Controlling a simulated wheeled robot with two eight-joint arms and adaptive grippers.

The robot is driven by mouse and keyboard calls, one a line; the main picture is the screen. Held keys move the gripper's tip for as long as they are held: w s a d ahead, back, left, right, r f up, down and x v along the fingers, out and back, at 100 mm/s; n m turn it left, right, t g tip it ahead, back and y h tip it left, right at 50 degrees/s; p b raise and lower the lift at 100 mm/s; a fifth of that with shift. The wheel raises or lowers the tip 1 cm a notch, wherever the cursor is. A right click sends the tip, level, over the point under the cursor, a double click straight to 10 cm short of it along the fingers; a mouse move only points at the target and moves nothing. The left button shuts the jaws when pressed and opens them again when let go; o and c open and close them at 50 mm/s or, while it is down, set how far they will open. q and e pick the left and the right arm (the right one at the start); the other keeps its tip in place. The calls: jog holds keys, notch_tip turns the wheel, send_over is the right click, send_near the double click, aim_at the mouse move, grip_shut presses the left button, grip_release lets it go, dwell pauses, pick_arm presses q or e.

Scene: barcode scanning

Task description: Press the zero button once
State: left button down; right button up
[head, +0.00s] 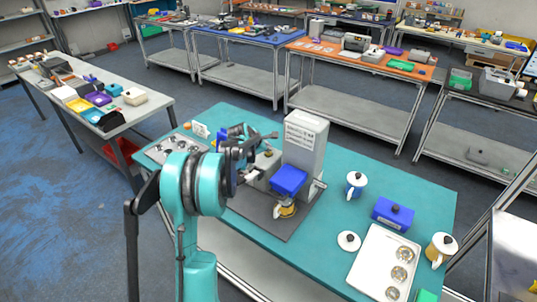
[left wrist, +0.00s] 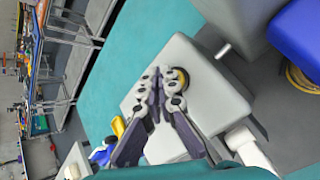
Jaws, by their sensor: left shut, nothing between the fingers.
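My right gripper is not in view.
A flat tray stands behind my arm.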

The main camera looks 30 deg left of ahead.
aim_at(267, 154)
pick_arm(q)
jog(key=shift+f, duration=0.25)
jog(key=shift+f+b, duration=0.45)
jog(key=shift+b, duration=0.05)
dwell(0.5)
jog(key=shift+r, duration=0.15)
jog(key=shift+r+p, duration=0.5)
jog(key=shift+r, duration=0.25)
jog(key=shift+r+p, duration=1.6)
jog(key=shift+r, duration=0.95)
jog(key=shift+f, duration=0.15)
